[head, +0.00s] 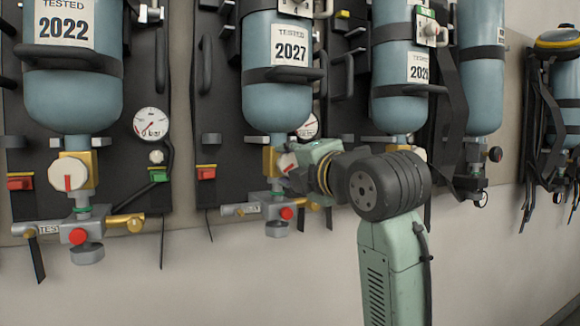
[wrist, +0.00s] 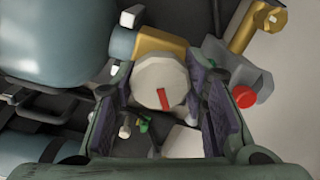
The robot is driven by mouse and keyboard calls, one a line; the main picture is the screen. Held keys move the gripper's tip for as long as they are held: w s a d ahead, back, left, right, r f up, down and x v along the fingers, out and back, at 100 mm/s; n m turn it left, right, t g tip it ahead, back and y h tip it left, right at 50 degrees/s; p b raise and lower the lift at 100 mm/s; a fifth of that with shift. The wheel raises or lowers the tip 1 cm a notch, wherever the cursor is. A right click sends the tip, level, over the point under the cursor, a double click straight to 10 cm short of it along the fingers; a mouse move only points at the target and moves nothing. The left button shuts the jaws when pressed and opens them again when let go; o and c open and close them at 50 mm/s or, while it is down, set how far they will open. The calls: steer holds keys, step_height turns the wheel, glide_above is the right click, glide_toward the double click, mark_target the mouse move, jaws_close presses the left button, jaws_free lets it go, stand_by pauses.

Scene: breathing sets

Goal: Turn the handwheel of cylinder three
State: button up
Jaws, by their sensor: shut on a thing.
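The cylinder marked 2027 (head: 270,103) hangs upright in the middle of the head view; I cannot make out a cylinder number. Its pale handwheel (head: 286,162) sits on a brass valve below it and is partly hidden by my gripper (head: 291,166). In the wrist view, the round handwheel (wrist: 158,84) with a red mark lies between the two dark finger pads of my gripper (wrist: 163,92). The fingers are shut on its sides. The red mark stands near vertical, slightly tilted, in the wrist view.
The cylinder marked 2022 (head: 73,95) with its own handwheel (head: 68,174) hangs left. Another cylinder (head: 398,98) hangs close on the right. A red-knobbed fitting (head: 286,213) sits just below my gripper. The pale wall (head: 200,285) below is clear.

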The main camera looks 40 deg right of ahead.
steer(key=n, duration=0.5)
steer(key=shift+n, duration=0.3)
steer(key=n, duration=0.5)
steer(key=shift+n, duration=0.3)
steer(key=o, duration=1.2)
steer(key=shift+c, duration=0.2)
steer(key=v, duration=1.2)
